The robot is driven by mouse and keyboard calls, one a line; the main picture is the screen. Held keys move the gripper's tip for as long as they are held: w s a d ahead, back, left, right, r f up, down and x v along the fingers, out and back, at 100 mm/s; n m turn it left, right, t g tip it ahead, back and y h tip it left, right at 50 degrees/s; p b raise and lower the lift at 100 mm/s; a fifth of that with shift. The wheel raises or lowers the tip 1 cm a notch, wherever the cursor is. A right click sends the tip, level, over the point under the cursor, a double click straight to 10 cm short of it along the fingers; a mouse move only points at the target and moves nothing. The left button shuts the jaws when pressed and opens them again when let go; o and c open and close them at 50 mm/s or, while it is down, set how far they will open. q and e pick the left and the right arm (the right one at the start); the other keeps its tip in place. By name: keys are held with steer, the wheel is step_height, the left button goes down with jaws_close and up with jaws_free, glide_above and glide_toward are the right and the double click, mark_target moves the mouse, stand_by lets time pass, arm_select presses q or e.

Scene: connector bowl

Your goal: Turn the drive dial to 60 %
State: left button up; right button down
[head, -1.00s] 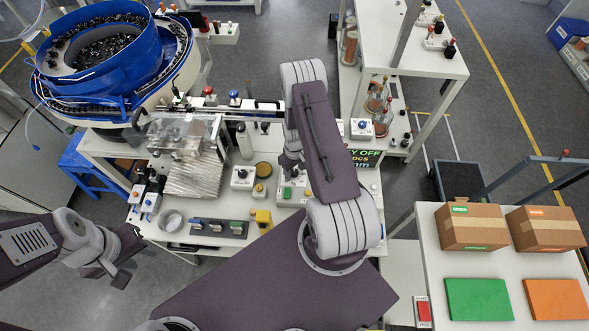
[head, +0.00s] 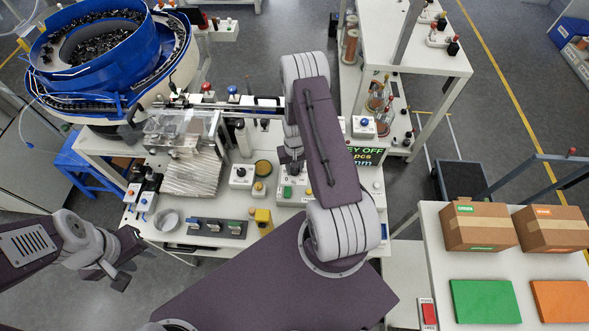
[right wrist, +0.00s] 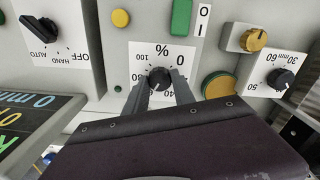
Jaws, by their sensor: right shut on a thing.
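The drive dial (right wrist: 159,78) is a round black knob on a white plate with a % scale, seen upside down in the right wrist view. The numbers 100, 0 and 40 can be read around it; its pointer is too small to read surely. My right gripper (right wrist: 165,86) is shut on the dial, one finger on each side. In the head view my right arm hides most of the dial's panel (head: 290,193). My left gripper (head: 108,275) hangs at the lower left, off the table and away from the dial; its finger gap is unclear.
Close by are a HAND/OFF/AUTO switch (right wrist: 42,32), a mm dial (right wrist: 281,79), a yellow knob (right wrist: 252,40) and a green rocker (right wrist: 181,17). A blue bowl feeder (head: 95,50) stands at the back left. Cartons (head: 479,226) stand on the right table.

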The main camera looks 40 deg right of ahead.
steer(key=c, duration=1.1)
jaws_free()
steer(key=shift+o, duration=0.2)
steer(key=shift+r, duration=0.1)
step_height(320, 180, up, 8)
steer(key=shift+r+b, duration=0.15)
steer(key=shift+b, duration=0.9)
steer(key=shift+s+r, duration=0.1)
steer(key=shift+r, duration=0.25)
